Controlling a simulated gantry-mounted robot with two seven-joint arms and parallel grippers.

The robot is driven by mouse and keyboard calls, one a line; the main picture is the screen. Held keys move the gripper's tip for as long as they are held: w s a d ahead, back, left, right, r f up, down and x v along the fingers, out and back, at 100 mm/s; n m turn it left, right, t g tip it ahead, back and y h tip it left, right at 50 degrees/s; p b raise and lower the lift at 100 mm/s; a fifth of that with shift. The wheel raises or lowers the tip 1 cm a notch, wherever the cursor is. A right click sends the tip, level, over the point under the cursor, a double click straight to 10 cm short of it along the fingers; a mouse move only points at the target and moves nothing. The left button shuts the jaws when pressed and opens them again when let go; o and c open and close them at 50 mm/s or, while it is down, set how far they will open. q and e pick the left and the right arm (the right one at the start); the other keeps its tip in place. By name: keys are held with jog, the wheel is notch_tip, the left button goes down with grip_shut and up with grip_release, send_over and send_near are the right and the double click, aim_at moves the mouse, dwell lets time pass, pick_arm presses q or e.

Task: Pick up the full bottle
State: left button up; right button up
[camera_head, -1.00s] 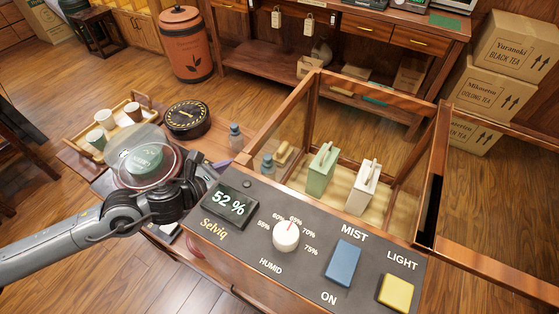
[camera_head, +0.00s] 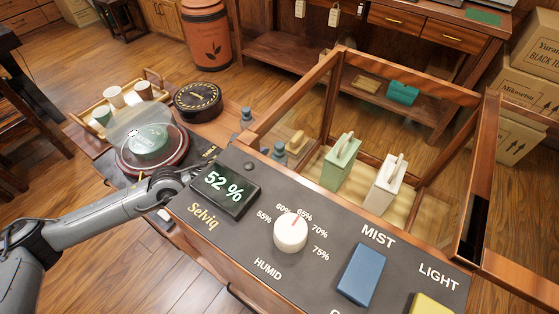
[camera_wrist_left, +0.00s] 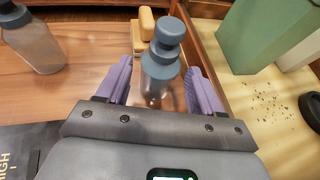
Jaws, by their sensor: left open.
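Two bottles with blue-grey caps stand on the wooden surface beside the glass-sided cabinet. The nearer bottle (camera_head: 279,155) also shows in the left wrist view (camera_wrist_left: 161,62), upright between the purple fingers of my left gripper (camera_wrist_left: 160,92). Those fingers are open, with a gap on each side of it. The other bottle (camera_head: 246,118) stands to the left in the left wrist view (camera_wrist_left: 36,45). I cannot tell from their clear bodies which is full. In the head view my left fingers are hidden behind the control panel. My right gripper is not in view.
The control panel (camera_head: 250,240) and wooden cabinet rim (camera_head: 300,95) stand close by the nearer bottle. A glass-covered tea cake (camera_head: 150,142) is left.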

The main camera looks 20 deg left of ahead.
pick_arm(q)
jog(key=b+x, duration=0.1)
jog(key=x, duration=0.3)
jog(key=shift+f, duration=0.25)
jog(key=shift+w+d+b, duration=0.2)
jog(key=shift+w+b, duration=0.05)
jog(key=shift+b, duration=0.05)
jog(key=shift+c, duration=0.8)
jog(key=c, duration=0.7)
jog(key=shift+o, duration=0.2)
jog(key=shift+a+r, duration=0.1)
